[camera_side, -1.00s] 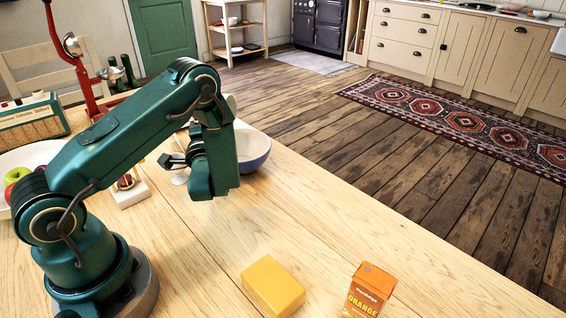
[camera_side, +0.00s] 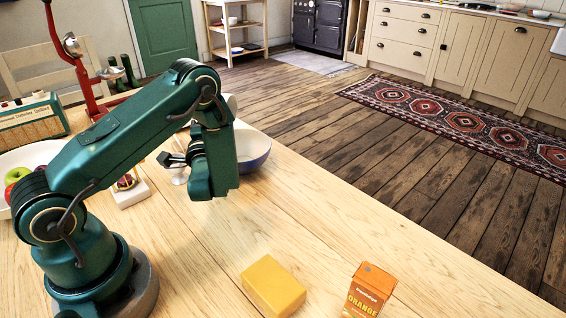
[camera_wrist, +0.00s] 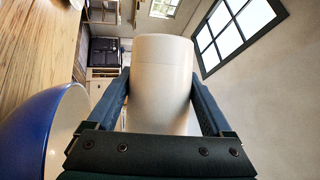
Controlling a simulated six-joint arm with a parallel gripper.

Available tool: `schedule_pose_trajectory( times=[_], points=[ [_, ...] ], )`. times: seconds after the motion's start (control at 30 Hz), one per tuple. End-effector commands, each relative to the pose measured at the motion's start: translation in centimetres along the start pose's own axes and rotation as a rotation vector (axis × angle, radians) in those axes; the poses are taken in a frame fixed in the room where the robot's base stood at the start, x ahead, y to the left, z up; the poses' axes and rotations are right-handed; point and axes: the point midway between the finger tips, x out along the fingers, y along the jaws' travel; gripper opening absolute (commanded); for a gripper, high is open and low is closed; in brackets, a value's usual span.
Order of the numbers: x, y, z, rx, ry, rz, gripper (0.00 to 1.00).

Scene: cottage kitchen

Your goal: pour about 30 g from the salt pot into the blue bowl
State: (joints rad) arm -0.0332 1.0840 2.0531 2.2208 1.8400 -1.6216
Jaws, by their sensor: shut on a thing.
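The salt pot (camera_wrist: 162,75) is a plain cream cylinder in the wrist view, between the two fingers of my gripper (camera_wrist: 160,88), which is shut on it. The room and the bowl appear turned sideways there, so the pot looks tipped well over. Its mouth and contents do not show. The blue bowl (camera_wrist: 40,132), blue outside and cream inside, is close by on the left of the wrist view. In the side view the bowl (camera_side: 256,153) stands on the table, partly hidden behind my wrist. My fingers and most of the pot are hidden there. No falling salt is visible.
A yellow block (camera_side: 273,286) and an orange carton (camera_side: 369,290) stand at the front of the wooden table (camera_side: 215,255).

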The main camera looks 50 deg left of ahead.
Motion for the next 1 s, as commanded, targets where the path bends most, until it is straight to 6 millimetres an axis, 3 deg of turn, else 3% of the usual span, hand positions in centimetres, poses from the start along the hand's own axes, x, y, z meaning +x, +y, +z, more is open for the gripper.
schedule_pose_trajectory(
  times=[1.0],
  points=[
    [-0.07,-0.36,-0.28,0.055,0.018,-0.024,0.24]
  ],
)
